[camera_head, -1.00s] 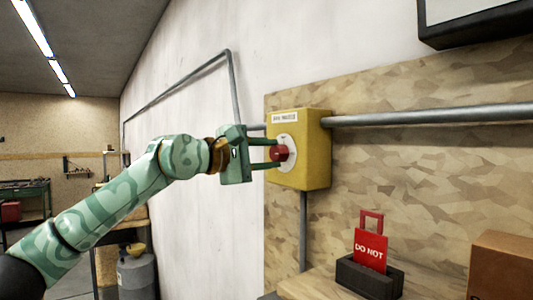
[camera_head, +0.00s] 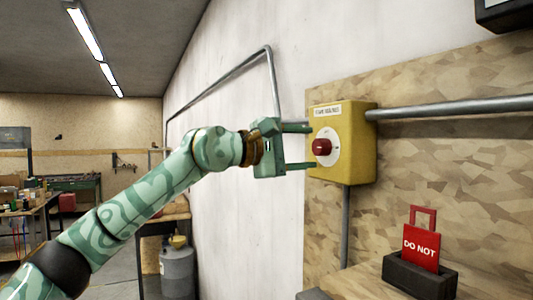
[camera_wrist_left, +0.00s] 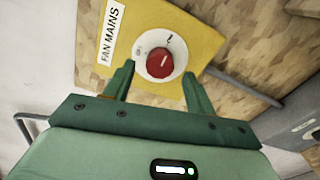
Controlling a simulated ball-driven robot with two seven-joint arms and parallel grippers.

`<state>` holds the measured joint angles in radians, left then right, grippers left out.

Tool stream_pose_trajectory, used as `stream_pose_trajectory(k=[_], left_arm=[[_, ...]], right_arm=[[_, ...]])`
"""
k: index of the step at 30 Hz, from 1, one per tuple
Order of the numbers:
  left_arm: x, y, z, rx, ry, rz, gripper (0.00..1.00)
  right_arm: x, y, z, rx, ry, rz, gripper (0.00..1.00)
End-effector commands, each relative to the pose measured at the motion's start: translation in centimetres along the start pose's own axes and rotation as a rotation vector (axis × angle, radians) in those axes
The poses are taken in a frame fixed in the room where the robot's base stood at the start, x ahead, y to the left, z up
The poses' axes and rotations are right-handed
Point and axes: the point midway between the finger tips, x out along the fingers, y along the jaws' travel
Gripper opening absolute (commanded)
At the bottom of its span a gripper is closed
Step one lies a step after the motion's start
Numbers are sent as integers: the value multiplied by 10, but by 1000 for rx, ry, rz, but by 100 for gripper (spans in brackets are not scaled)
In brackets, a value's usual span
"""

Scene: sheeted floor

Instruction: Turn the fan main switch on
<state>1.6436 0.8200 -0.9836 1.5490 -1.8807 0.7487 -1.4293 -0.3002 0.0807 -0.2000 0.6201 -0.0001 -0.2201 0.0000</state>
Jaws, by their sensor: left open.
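A yellow switch box (camera_head: 358,142) labelled FAN MAINS is mounted on the wall board. Its red round knob (camera_head: 322,146) sits on a white dial (camera_head: 334,140). In the left wrist view, the knob (camera_wrist_left: 160,62) carries a short white line that appears to point toward the "I"-like mark on the dial. My left gripper (camera_head: 312,147) is open and empty in front of the box, its fingers above and below the knob's height and apart from it. In the left wrist view, the fingers (camera_wrist_left: 157,72) stand on either side below the knob. My right gripper is not in view.
A red DO NOT tag (camera_head: 421,246) stands in a black holder (camera_head: 420,276) on a wooden ledge below the box. Grey conduit (camera_head: 450,106) runs right from the box. A grey gas bottle (camera_head: 177,270) and workbenches stand at the left.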

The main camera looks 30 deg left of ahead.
Motion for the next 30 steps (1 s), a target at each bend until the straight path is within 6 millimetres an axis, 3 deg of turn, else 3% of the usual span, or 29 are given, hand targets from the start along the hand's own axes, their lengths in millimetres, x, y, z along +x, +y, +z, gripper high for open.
stream_pose_trajectory(k=[9,15,21,30], left_arm=[[-87,-5,-2,1,4,2,55],[-126,-3,-1,0,2,1,55],[-141,-2,-1,1,1,0,55],[-141,-1,0,0,0,0,55]], right_arm=[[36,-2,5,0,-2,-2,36],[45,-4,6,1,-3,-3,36],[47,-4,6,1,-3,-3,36],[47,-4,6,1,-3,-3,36]])
